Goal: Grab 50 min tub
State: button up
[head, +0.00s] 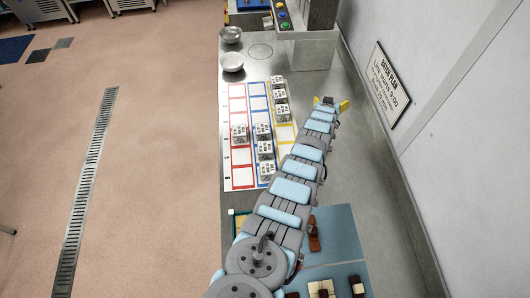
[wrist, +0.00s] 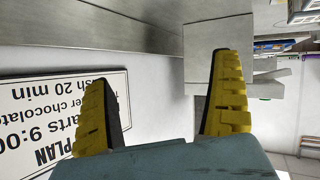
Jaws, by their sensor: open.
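Several small pale blocks or tubs with dark marks (head: 240,134) stand on a white board with red, blue and yellow columns (head: 243,178). Their marks are too small to read, so I cannot tell which, if any, is the 50 min tub. My gripper (head: 330,104) is to the right of the board's far end, near the wall. In the wrist view my gripper's two yellow fingers (wrist: 167,85) are spread apart with nothing between them. No tub shows in the wrist view.
A wall sign reading "BATCH PLAN" (head: 388,90) hangs at the right, close to my gripper. Two metal bowls (head: 232,62) stand at the bench's far left. A machine with coloured buttons (head: 300,48) stands behind. Brown pieces lie on a blue mat (head: 338,235) in front.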

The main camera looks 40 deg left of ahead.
jog(key=s+a+g+b, duration=0.2)
jog(key=s+a+g, duration=0.2)
jog(key=a, duration=0.1)
notch_tip(320, 180, up, 5)
jog(key=n+g+h+b, duration=0.3)
jog(key=g+h+b, duration=0.1)
jog(key=g, duration=0.4)
send_over(265, 147)
jog(key=w+a, duration=0.1)
jog(key=shift+f, duration=5.95)
jog(key=shift+s+d+f, duration=0.2)
jog(key=shift+f, duration=0.35)
jog(key=shift+s+d+f, duration=0.15)
jog(key=shift+f, duration=0.45)
jog(key=shift+s+d+f, duration=0.2)
jog(key=shift+f, duration=1.25)
jog(key=shift+a, duration=0.1)
